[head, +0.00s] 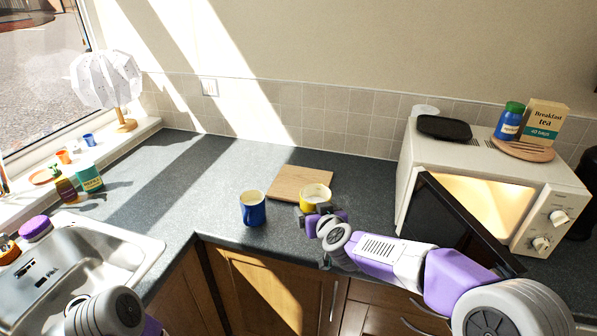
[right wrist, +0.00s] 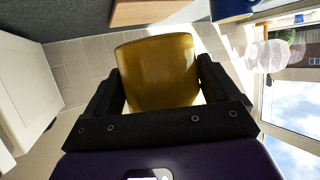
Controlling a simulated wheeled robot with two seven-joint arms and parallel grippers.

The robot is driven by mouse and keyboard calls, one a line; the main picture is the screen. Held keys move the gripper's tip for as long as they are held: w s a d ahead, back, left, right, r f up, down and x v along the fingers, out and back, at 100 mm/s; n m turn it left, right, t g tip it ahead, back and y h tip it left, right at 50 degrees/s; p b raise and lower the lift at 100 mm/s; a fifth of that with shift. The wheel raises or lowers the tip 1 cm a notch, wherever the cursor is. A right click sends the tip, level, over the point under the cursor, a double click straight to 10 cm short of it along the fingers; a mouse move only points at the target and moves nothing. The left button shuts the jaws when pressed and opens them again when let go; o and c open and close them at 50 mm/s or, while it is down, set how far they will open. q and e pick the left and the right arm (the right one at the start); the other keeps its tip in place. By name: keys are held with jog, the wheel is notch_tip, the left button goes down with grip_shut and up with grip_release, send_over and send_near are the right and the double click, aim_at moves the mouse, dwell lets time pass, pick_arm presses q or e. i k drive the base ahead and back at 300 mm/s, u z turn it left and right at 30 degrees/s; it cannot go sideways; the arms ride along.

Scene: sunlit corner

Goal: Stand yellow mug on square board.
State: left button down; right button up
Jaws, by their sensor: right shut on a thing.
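The yellow mug (head: 315,194) is held in my right gripper (head: 322,213), at the front right corner of the square wooden board (head: 291,181) in the head view. The right wrist view shows the yellow mug (right wrist: 158,72) between the two dark fingers of my right gripper (right wrist: 160,88). The board (right wrist: 150,12) shows there at the top edge, with a small gap in the picture between it and the mug. I cannot tell the mug's exact height over the counter. My left gripper is out of view.
A blue mug (head: 252,208) stands on the counter left of the board, near the front edge. A microwave (head: 476,182) with its dark door open stands to the right. A sink (head: 84,258) is at left. The counter behind the blue mug is clear.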

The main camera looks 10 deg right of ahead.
aim_at(302, 180)
jog(key=i, duration=1.05)
